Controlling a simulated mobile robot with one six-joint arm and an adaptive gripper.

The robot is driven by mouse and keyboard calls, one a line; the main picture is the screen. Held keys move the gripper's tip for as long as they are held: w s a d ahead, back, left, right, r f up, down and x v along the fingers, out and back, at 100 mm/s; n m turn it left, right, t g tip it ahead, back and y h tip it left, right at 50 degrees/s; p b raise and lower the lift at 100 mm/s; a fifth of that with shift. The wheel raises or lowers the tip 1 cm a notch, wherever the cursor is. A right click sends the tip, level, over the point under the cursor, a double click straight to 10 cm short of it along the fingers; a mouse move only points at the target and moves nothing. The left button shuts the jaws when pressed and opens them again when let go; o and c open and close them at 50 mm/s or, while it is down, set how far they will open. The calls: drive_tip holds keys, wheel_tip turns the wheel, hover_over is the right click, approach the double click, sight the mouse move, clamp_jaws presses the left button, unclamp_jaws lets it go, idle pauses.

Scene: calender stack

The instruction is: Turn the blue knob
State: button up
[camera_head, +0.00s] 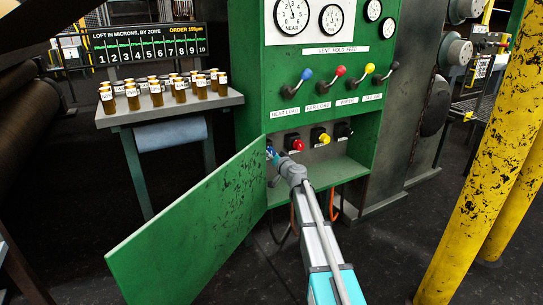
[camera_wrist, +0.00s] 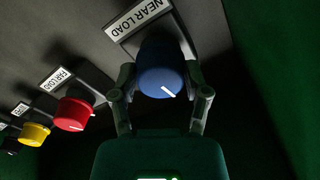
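The blue knob (camera_wrist: 160,72) sits on the panel under the "NEAR LOAD" label in the wrist view. A white pointer line on its face slants down and to the right. My gripper (camera_wrist: 160,80) has one finger on each side of the knob, and the fingers look slightly apart from it. In the head view, the tip of my gripper (camera_head: 277,161) is at the blue knob (camera_head: 269,152) in the left of the knob row. My arm and the open door hide part of it there.
A red knob (camera_wrist: 75,113) and a yellow knob (camera_wrist: 35,134) stand beside the blue one. An open green door (camera_head: 190,235) hangs left of my arm. Coloured levers (camera_head: 335,80) are above. A table of jars (camera_head: 172,105) and yellow posts (camera_head: 495,165) flank the cabinet.

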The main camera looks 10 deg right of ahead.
drive_tip(key=o, duration=0.3)
drive_tip(key=shift+o, duration=0.2)
drive_tip(key=shift+s, duration=0.1)
drive_tip(key=v, duration=1.2)
